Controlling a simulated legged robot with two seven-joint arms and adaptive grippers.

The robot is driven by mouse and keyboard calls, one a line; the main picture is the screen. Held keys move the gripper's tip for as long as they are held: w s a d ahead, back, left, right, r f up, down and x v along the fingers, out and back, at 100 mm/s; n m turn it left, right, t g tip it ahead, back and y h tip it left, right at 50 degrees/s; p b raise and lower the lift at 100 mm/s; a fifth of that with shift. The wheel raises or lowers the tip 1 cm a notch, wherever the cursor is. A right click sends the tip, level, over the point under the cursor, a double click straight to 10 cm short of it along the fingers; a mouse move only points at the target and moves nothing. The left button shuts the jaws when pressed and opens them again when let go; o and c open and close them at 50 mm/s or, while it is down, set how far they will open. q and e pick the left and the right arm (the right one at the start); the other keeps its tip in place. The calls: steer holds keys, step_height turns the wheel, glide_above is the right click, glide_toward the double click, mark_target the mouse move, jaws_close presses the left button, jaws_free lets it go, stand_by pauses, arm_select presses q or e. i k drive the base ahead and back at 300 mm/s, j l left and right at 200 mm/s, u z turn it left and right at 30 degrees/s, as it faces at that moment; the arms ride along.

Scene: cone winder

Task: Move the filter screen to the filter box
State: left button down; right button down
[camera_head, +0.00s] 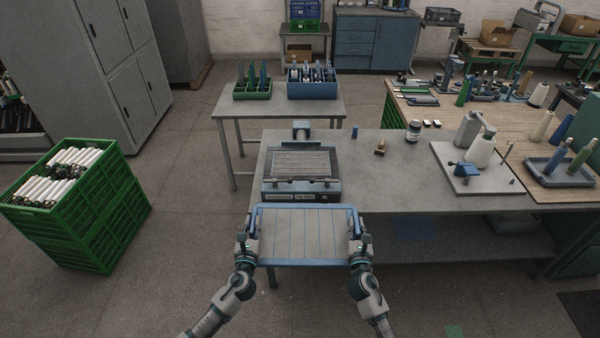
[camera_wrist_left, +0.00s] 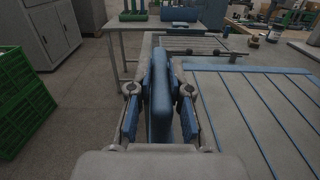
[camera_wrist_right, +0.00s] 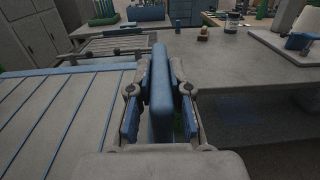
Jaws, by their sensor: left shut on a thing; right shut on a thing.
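The filter screen (camera_head: 306,238) is a flat grey panel with a blue frame and thin blue ribs. I hold it between both grippers, in front of the table edge. My left gripper (camera_head: 252,230) is shut on its left blue handle (camera_wrist_left: 160,95). My right gripper (camera_head: 360,230) is shut on its right blue handle (camera_wrist_right: 162,95). The filter box (camera_head: 302,191) stands on the near left end of the table, just beyond the screen. A grey ribbed panel (camera_head: 302,163) shows on its top. The screen's far edge lies close to the box front; contact is unclear.
A green crate of white tubes (camera_head: 75,240) stands at left. Floor around my arms looks clear.

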mark_target(301, 162)
steer(key=i, duration=1.5)
